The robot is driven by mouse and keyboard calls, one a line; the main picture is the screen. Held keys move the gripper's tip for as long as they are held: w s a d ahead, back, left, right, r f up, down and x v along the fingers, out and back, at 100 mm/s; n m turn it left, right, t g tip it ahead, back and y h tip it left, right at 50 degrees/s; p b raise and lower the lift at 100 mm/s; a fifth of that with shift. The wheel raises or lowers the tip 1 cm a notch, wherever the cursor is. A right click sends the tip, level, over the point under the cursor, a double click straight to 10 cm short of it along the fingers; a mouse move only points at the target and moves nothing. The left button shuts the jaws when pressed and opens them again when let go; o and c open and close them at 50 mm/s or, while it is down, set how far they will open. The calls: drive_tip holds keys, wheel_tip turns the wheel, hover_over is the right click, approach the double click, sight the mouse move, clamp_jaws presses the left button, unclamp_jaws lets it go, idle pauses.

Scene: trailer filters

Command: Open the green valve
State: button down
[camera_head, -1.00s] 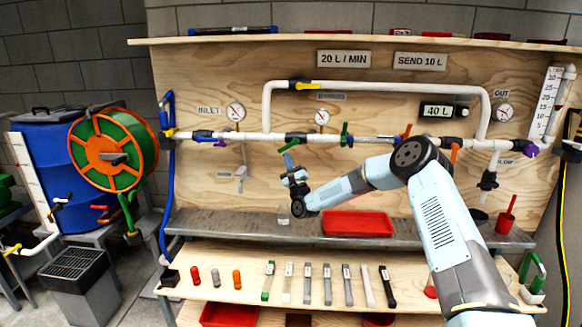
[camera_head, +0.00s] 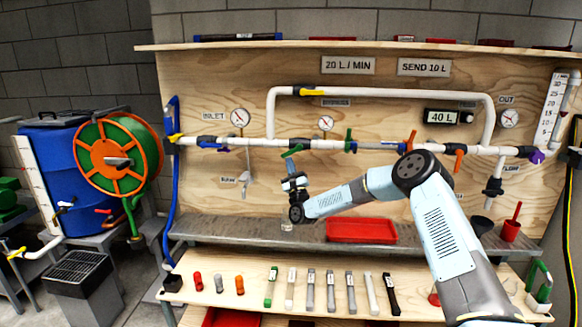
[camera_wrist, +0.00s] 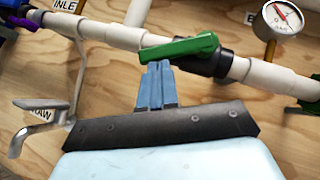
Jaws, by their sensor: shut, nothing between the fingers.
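The green valve lever (camera_head: 292,151) sits on the white horizontal pipe, left of the middle of the board. In the wrist view this green lever (camera_wrist: 180,48) lies roughly along the pipe, slightly tilted, its right end at a black valve body (camera_wrist: 212,62). My gripper (camera_head: 290,166) is just below the lever. In the wrist view my blue fingers (camera_wrist: 157,68) are together with nothing between them, their tips right by the lever's lower edge. I cannot tell whether they touch it. A second green handle (camera_head: 348,139) is farther right on the pipe and stands upright.
A round gauge (camera_head: 326,123) hangs above the pipe, and a metal hook-like spout (camera_wrist: 38,110) is left of my gripper. A red tray (camera_head: 362,230) stands on the grey shelf below my forearm. Several tools lie on the lower shelf.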

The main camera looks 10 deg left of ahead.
sight(284, 154)
drive_tip(key=shift+a+m, duration=0.1)
drive_tip(key=shift+m, duration=0.2)
drive_tip(key=m+t+h, duration=0.1)
drive_tip(key=m+h, duration=0.1)
drive_tip(key=m, duration=0.1)
drive_tip(key=a+r+m+t+h, duration=0.1)
drive_tip(key=m+h, duration=0.2)
drive_tip(key=m+t+h, duration=0.1)
drive_tip(key=m+h, duration=0.1)
drive_tip(key=h, duration=0.1)
drive_tip(key=shift+a+r+m, duration=0.3)
drive_tip(key=shift+a+m, duration=0.05)
drive_tip(key=shift+m, duration=0.05)
drive_tip(key=shift+a+r, duration=0.15)
drive_tip(key=shift+r, duration=0.15)
drive_tip(key=shift+a, duration=0.1)
